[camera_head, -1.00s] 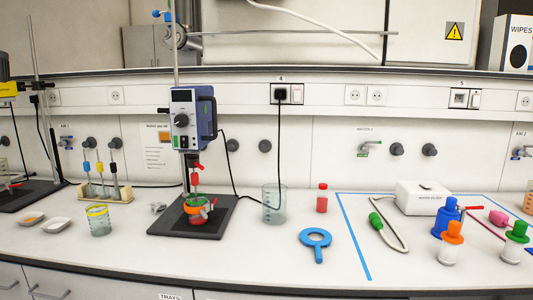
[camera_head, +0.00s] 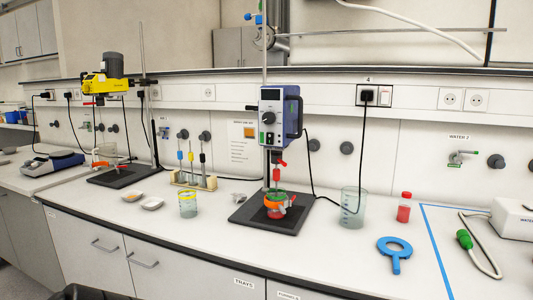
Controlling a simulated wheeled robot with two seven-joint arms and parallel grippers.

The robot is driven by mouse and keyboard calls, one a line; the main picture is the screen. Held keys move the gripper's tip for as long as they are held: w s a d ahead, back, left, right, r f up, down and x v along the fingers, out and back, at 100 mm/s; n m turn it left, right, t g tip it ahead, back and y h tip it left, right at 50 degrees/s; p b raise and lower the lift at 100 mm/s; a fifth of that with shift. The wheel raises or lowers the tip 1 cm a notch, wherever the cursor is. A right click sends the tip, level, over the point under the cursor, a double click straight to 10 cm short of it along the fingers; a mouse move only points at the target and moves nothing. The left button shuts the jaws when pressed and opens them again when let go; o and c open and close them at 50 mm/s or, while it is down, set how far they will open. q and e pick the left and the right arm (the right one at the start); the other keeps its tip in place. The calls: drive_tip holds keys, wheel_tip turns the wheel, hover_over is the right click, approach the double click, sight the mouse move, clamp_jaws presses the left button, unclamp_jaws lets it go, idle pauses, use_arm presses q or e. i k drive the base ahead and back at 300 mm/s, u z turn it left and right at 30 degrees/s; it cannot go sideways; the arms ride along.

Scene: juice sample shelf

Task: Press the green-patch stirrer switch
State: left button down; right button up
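The blue and white overhead stirrer (camera_head: 280,113) hangs on a stand near the middle of the bench. A second, yellow and black stirrer (camera_head: 105,80) stands on another stand at the left.
A glass beaker (camera_head: 352,208), a red bottle (camera_head: 404,208) and a blue ring tool (camera_head: 395,252) are right of the blue stirrer. A yellow-rimmed beaker (camera_head: 188,204) and a tube rack (camera_head: 193,180) stand left. The front bench strip is mostly bare.

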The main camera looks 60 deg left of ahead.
sight(270, 135)
drive_tip(key=k, duration=0.75)
drive_tip(key=u, duration=0.8)
drive_tip(key=i, duration=0.55)
